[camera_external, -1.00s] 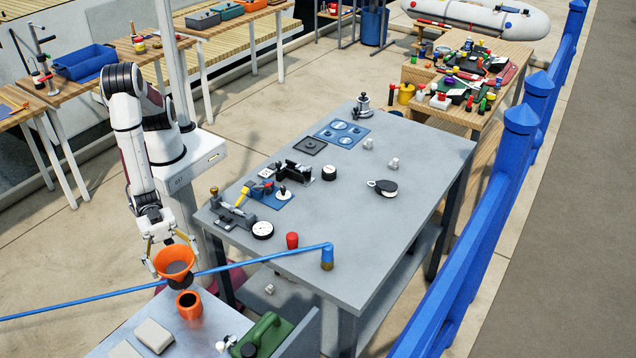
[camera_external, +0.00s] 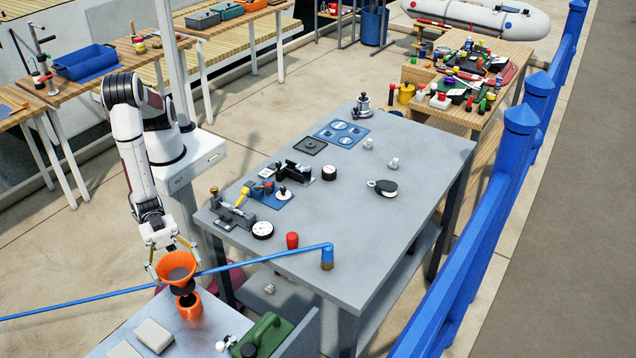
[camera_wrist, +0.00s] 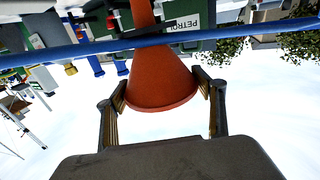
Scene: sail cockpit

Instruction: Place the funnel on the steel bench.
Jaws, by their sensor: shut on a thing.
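An orange funnel (camera_external: 176,268) is held in my gripper (camera_external: 172,250), wide mouth up, just in front of the steel bench's near left corner. In the wrist view the funnel (camera_wrist: 160,80) sits between both fingers (camera_wrist: 162,100), which press on either side of its wide rim.
The bench's middle and right are largely clear.

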